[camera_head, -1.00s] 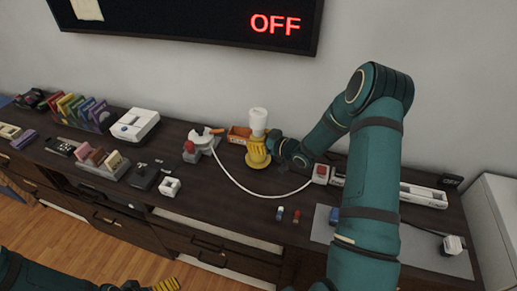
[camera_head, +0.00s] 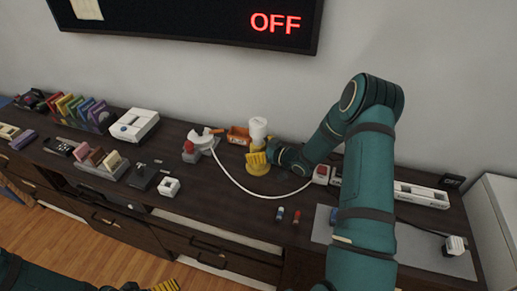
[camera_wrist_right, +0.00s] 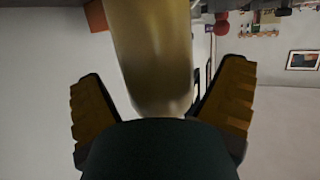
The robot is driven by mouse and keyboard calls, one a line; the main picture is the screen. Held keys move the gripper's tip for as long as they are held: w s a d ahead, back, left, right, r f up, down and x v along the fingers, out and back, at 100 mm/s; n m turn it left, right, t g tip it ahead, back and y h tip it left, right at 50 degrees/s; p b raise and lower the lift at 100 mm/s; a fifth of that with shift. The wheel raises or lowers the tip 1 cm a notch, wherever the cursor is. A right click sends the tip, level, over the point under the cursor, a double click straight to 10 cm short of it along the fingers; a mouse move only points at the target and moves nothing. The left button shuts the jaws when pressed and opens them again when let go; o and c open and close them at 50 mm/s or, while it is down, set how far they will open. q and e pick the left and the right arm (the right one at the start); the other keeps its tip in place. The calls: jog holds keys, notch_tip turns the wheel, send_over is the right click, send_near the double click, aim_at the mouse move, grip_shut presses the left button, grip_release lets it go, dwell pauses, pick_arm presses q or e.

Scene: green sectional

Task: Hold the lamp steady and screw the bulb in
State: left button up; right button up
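A white bulb-like piece (camera_head: 258,127) stands upright above a yellow round-footed piece (camera_head: 258,170), which looks like the lamp, near the wall in the head view. My right gripper (camera_head: 258,157) is at the yellow piece, just below the white part. In the right wrist view, a gold column (camera_wrist_right: 155,50) stands between the two spread fingers of this gripper (camera_wrist_right: 162,85), with gaps on both sides. I cannot tell where bulb and lamp meet. My left gripper (camera_head: 167,286) shows only its yellow fingertips at the bottom edge, away from the dresser top.
A white device with a red part (camera_head: 200,143) stands to the left, and an orange box (camera_head: 238,135) behind. A white cord (camera_head: 245,190) curves to a power strip (camera_head: 320,174). Small pieces (camera_head: 288,215) lie in front. The wall display (camera_head: 275,24) reads OFF.

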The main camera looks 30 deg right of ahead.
jog(key=shift+r, duration=0.2)
jog(key=p+v, duration=0.1)
jog(key=v, duration=1.1)
jog(key=shift+p, duration=0.4)
